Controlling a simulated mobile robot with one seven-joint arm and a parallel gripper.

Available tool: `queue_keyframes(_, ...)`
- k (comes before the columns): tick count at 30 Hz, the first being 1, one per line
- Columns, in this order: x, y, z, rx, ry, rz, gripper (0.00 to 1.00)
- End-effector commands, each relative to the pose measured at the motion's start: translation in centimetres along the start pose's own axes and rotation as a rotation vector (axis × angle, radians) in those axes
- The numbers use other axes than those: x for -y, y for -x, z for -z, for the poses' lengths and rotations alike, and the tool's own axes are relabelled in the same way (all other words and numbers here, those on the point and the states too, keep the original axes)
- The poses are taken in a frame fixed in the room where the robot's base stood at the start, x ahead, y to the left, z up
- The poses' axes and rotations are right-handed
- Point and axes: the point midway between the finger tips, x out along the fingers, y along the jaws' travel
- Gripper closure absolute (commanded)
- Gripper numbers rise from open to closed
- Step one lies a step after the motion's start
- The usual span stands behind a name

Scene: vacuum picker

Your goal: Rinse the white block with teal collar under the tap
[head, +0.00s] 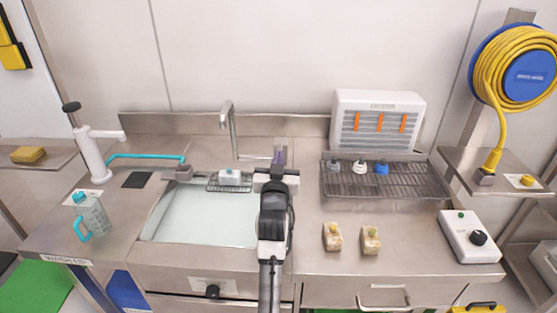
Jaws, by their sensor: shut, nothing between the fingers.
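A white block with a small teal-blue collar (229,175) sits upright on a small wire rack (214,186) at the back of the sink (196,222). The tap (230,128) rises behind the sink, its lower part bending right towards my gripper. My gripper (279,157) is shut and empty, to the right of the block and apart from it. My arm hides the sink's right edge. I cannot tell whether water is running.
Two beige blocks (332,237) (371,240) stand on the right counter. A drying rack (410,182) with several small pieces lies before a white dryer (377,119). A white pump (92,155) and clear jug (92,217) stand left. The front right counter is mostly clear.

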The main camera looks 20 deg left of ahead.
Motion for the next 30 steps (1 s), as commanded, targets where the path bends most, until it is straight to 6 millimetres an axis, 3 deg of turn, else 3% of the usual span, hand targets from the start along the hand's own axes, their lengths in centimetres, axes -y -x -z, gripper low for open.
queue_keyframes(1,0.0,1.4,-1.1,-0.001,0.003,0.002,1.00)
queue_keyframes(6,0.0,4.7,-1.3,-0.002,0.002,0.001,1.00)
queue_keyframes(12,0.0,7.0,-1.3,-0.001,0.001,0.001,1.00)
queue_keyframes(26,0.1,7.5,-0.9,-0.007,-0.001,0.003,1.00)
queue_keyframes(30,2.4,7.8,1.6,-0.083,-0.017,0.054,1.00)
